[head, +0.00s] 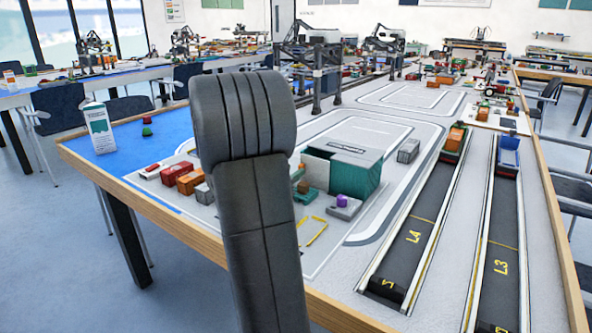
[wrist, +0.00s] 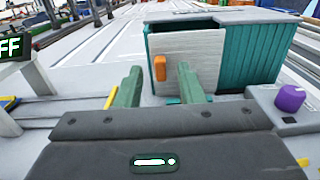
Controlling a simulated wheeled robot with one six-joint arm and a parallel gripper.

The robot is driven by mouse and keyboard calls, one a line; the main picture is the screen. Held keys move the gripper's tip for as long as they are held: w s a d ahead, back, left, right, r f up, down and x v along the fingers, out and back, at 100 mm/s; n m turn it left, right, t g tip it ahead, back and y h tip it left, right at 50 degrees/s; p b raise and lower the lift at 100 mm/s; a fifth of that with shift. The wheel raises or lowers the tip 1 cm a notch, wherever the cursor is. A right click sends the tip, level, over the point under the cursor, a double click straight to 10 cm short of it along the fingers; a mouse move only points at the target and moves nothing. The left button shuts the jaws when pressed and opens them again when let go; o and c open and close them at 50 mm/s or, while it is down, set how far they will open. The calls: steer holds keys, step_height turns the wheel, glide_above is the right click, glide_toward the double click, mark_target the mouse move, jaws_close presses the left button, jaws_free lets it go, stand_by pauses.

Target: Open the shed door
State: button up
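The shed (head: 362,178) is a teal box with a grey roof, standing on the layout table in the head view; it also shows in the wrist view (wrist: 252,58). Its door (wrist: 200,62) is a pale grey panel at the front, with a dark gap along its top edge. An upright orange handle (wrist: 160,68) is on the door's left part. My gripper (wrist: 159,76) is open, its two green fingers apart, one on each side of the handle in the picture. Whether they touch it I cannot tell. My arm hides most of the gripper in the head view.
A grey box with a purple knob (wrist: 290,98) stands right of my gripper. Orange and red blocks (head: 186,181) lie left of my arm. Dark lanes L4 (head: 415,236) and L3 (head: 503,262) run along the right.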

mark_target(312, 174)
steer(key=shift+x, duration=1.45)
steer(key=shift+c, duration=0.2)
jaws_close()
steer(key=shift+d, duration=0.1)
